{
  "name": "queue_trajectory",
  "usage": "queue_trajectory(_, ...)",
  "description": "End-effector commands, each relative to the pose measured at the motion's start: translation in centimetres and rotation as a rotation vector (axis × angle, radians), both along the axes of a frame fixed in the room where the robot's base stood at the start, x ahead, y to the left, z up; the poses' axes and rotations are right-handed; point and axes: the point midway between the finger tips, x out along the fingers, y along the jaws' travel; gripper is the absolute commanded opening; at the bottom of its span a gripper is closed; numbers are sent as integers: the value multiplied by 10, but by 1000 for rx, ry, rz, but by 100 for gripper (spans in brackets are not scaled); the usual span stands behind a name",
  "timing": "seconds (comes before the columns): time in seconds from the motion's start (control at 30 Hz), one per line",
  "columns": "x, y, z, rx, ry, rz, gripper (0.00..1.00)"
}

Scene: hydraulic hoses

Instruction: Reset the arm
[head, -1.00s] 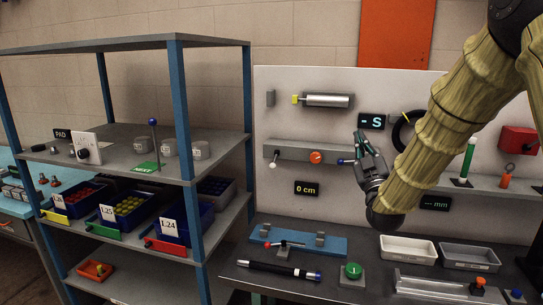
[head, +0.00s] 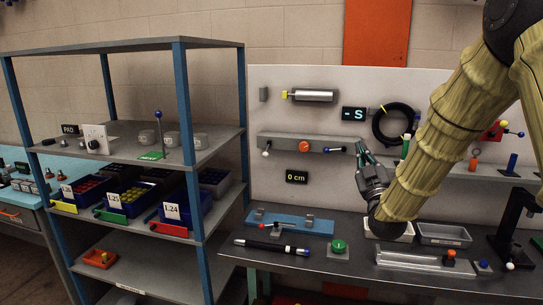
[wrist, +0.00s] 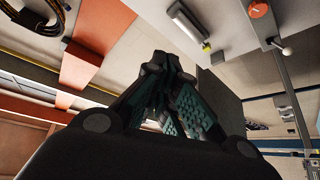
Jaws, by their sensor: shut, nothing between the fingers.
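My gripper (head: 362,150) is in front of the panel, near the right end of the grey bar (head: 285,146) in the head view. Its fingers point up and to the left and are shut with nothing between them. The wrist view shows the dark green fingers (wrist: 165,75) close together. My arm comes down from the upper right and hides part of the panel and the trays behind it. The bar carries an orange knob (head: 305,147) and a white-tipped lever (head: 266,152).
A shelf rack (head: 187,135) with blue bins stands at the left. A black hose coil (head: 380,125) hangs on the panel.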

Motion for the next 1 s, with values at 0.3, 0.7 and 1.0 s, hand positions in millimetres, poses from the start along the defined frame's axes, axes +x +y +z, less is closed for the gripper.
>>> queue_trajectory(0.3, 2, 15, -87, 34, 146, 27, 0)
queue_trajectory(0.7, -33, 18, -291, 133, 506, 32, 0)
queue_trajectory(1.0, -95, 22, -454, 225, 816, 12, 0)
